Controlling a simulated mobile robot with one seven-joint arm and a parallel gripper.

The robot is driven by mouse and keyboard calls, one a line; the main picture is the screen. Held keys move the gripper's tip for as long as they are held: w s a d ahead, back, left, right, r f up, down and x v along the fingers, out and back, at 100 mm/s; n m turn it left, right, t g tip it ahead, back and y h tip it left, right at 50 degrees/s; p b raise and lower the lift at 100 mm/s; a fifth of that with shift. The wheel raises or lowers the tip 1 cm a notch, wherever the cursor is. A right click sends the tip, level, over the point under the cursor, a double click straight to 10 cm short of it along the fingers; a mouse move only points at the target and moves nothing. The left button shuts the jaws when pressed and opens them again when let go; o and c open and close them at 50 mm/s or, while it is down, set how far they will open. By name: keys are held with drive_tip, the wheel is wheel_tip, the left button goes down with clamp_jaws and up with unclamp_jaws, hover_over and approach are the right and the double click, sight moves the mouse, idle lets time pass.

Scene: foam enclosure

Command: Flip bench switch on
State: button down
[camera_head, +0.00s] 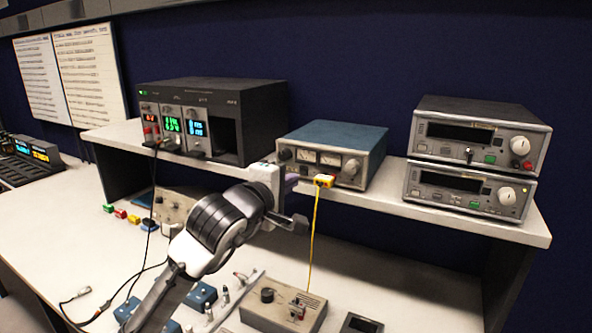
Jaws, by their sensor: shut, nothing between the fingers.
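A beige box (270,318) with a black knob and a small toggle switch (298,308) sits on the bench top at the lower middle. It looks like the bench switch, but I cannot read its label or tell the lever's position. My gripper (298,224) is above and behind this box, in front of the shelf edge, apart from the switch. Its dark fingers are shut and empty. My own forearm and wrist cross the lower left middle and hide part of the bench.
The shelf (480,220) holds a black modular instrument (255,95), a blue-topped meter unit (350,140) with a yellow cable (313,235), and two stacked grey instruments (475,140). Blue boxes (201,294) and small parts stand near my arm. The right bench top (430,295) is mostly clear.

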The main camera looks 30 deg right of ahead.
sight(304, 169)
drive_tip(key=shift+p+x, duration=0.5)
drive_tip(key=shift+x, duration=1.2)
drive_tip(key=shift+r, duration=0.1)
drive_tip(key=shift+s+d+r+h+b, duration=0.25)
drive_tip(key=shift+d+h+b, duration=0.05)
drive_tip(key=shift+d+h, duration=0.1)
drive_tip(key=shift+r, duration=0.15)
drive_tip(key=shift+w+a+t+h+b, duration=0.15)
drive_tip(key=shift+t+h+b, duration=0.15)
drive_tip(key=shift+h+b, duration=0.2)
drive_tip(key=shift+t, duration=0.3)
drive_tip(key=shift+w+f, duration=0.15)
drive_tip(key=shift+f, duration=0.1)
drive_tip(key=shift+a, duration=0.1)
